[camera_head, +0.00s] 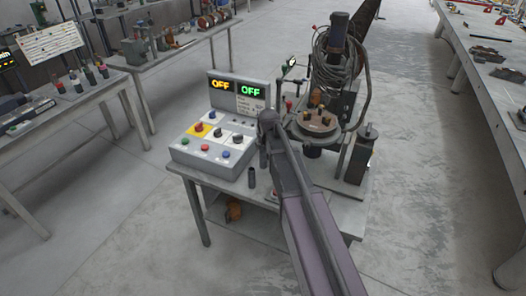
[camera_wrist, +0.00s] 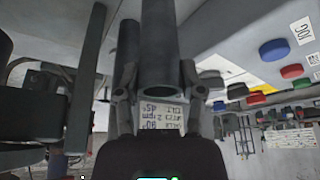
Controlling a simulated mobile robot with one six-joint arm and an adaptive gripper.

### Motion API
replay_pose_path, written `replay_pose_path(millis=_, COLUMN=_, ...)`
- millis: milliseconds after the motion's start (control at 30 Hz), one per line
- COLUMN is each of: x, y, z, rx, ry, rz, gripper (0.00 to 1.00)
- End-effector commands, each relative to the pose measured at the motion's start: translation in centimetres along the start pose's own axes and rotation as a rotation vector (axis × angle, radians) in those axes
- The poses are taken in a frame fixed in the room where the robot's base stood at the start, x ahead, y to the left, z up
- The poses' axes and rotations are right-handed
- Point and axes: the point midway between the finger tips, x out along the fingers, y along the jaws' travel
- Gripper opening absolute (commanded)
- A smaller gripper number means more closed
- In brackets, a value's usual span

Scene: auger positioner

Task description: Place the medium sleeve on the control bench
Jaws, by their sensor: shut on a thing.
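In the wrist view my gripper (camera_wrist: 160,72) is shut on the sleeve (camera_wrist: 159,45), a dark grey hollow cylinder. Its open end faces the camera; its far end runs out of the top of the picture. In the head view the gripper is mostly hidden at the end of my arm, over the control bench (camera_head: 196,192). A short dark cylinder (camera_head: 252,177) is upright at the bench's front, left of my arm; I cannot tell whether it is the held sleeve. Contact between held sleeve and bench is not clear.
The control box (camera_head: 205,150) with coloured buttons and two OFF displays is on the bench's left. The auger machine (camera_head: 318,125) with coiled cable stands at its right. Other tables, including one at far right (camera_head: 480,75), stand apart across the floor.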

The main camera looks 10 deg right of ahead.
Motion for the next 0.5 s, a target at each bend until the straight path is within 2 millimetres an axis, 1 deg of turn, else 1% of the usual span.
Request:
replay_pose_path(millis=200, x=0.1, y=0.0, z=-0.2, rx=0.000, ry=0.001, rz=0.000, gripper=0.00)
replay_pose_path(millis=367, x=0.8, y=-0.3, z=-1.6, rx=0.000, ry=0.001, rz=0.000, gripper=0.00)
replay_pose_path(millis=400, x=1.2, y=-0.2, z=-1.0, rx=0.001, ry=0.000, rz=0.000, gripper=0.00)
replay_pose_path(millis=500, x=2.1, y=-0.2, z=-0.5, rx=0.001, ry=0.000, rz=0.000, gripper=0.00)
